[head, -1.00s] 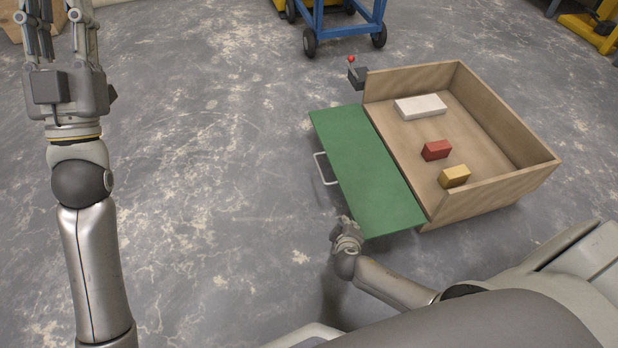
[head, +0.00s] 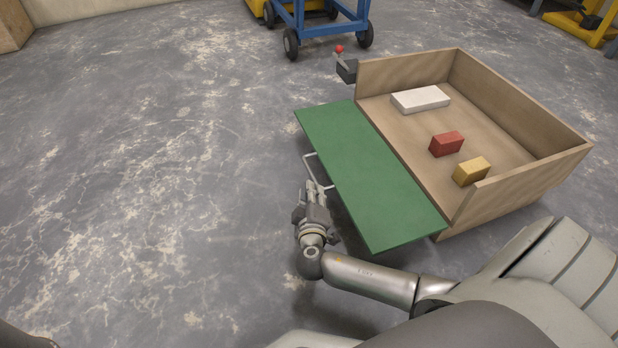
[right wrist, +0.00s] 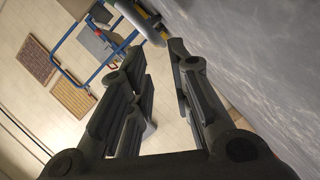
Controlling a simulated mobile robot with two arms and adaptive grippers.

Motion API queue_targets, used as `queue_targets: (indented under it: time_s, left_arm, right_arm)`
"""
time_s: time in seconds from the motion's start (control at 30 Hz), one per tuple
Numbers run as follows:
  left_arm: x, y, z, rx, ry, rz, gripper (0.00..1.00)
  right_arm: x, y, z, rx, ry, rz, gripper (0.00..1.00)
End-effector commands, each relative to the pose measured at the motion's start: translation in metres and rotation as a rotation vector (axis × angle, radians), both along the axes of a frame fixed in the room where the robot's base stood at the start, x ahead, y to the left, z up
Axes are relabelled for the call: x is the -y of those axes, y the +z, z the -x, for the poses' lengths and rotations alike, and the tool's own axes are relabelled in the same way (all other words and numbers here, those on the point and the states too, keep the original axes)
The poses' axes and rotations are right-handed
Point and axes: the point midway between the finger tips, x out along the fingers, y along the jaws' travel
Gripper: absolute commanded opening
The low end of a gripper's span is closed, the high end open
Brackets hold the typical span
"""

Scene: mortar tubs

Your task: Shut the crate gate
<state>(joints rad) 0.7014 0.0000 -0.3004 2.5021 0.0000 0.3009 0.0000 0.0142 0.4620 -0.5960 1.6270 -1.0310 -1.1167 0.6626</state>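The wooden crate (head: 535,168) stands on the floor at the right of the head view. Its green gate (head: 370,180) is folded down and outward on the crate's left side, so that side is open. A pale bar handle (head: 309,164) is on the gate's outer edge. My right gripper (head: 318,186) is at this handle, with its fingertips close to the bar. In the right wrist view its fingers (right wrist: 160,62) are apart, with a pale bar (right wrist: 138,20) near the tips. I cannot tell whether they touch it. My left gripper is out of view.
A white block (head: 420,100), a red block (head: 446,144) and a yellow block (head: 471,171) lie inside the crate. A dark latch with a red knob (head: 339,49) is at the crate's far left corner. A blue cart (head: 325,22) stands behind. The floor at left is clear.

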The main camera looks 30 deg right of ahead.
Motion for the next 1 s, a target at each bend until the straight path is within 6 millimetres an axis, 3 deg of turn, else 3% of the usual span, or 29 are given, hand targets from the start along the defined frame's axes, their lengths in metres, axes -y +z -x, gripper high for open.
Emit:
queue_targets:
  time_s: [0.2, 0.5, 0.97, 1.0]
  left_arm:
    - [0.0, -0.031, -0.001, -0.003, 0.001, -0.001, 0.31]
    - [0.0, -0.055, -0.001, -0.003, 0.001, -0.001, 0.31]
    - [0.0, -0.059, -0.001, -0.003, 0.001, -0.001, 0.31]
    - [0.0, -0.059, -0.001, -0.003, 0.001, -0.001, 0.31]
  right_arm:
    - [0.023, -0.014, -0.034, 0.003, -0.001, 0.003, 0.19]
    - [0.045, -0.021, -0.068, 0.0, -0.001, 0.003, 0.19]
    - [0.051, -0.02, -0.076, -0.003, -0.001, 0.001, 0.19]
    - [0.051, -0.02, -0.076, -0.003, -0.001, 0.001, 0.14]
